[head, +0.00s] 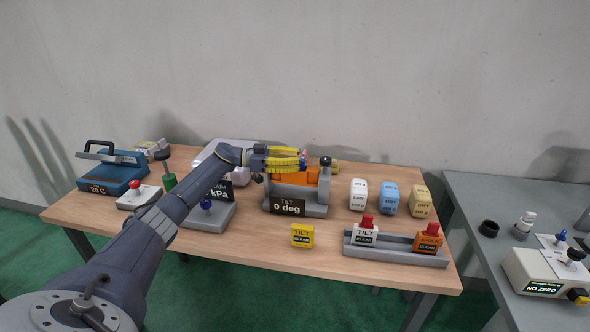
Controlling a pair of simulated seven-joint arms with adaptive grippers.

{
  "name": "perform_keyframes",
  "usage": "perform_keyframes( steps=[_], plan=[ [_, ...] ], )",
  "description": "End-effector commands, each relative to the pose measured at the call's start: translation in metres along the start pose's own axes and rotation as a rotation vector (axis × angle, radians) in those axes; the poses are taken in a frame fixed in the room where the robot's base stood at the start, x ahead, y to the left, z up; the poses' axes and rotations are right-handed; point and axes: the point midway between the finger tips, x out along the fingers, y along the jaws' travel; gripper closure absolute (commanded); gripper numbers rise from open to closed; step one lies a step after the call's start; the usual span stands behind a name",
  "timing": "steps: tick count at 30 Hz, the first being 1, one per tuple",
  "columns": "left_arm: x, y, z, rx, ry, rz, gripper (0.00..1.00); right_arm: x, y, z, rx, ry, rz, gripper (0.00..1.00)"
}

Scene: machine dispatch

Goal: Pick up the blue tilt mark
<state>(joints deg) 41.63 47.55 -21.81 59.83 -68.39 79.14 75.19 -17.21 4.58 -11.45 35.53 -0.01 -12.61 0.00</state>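My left gripper (302,158) reaches in from the left over the tilt fixture (288,207), which reads "TILT 0 deg". Its yellow fingers point right, above an orange block on the fixture. A small blue and red piece (303,163) shows at the fingertips. It may be the blue tilt mark, but it is mostly hidden and I cannot tell whether the fingers grip it. Other tilt marks are in plain view: a yellow one (302,236) on the table front, a white one (365,234) and an orange one (428,242), both red-knobbed, in a grey tray (395,248). My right gripper is out of view.
White (358,195), blue (390,198) and tan (420,201) blocks stand at the right of the wooden table. A black-knobbed lever (325,162) rises beside the fingertips. A grey table holds instruments at right.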

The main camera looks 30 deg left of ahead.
Motion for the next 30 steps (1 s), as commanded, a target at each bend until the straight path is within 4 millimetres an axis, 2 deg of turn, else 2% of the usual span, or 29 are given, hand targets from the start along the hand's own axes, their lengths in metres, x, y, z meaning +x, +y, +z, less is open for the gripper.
perform_keyframes(
  steps=[1,6,7,22,30],
  plan=[
    [0.000,0.000,0.000,0.000,0.000,0.000,0.79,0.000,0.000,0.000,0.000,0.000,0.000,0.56],
    [0.000,0.000,0.000,0.000,0.000,0.000,0.99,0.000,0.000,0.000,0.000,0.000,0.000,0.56],
    [0.000,0.000,0.000,0.000,0.000,0.000,1.00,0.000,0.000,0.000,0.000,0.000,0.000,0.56],
    [0.000,0.000,-0.002,0.001,0.000,-0.001,1.00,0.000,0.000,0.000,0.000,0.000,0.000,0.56],
    [-0.002,-0.001,-0.021,0.004,0.000,-0.001,1.00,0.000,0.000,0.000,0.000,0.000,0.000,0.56]
  ],
)
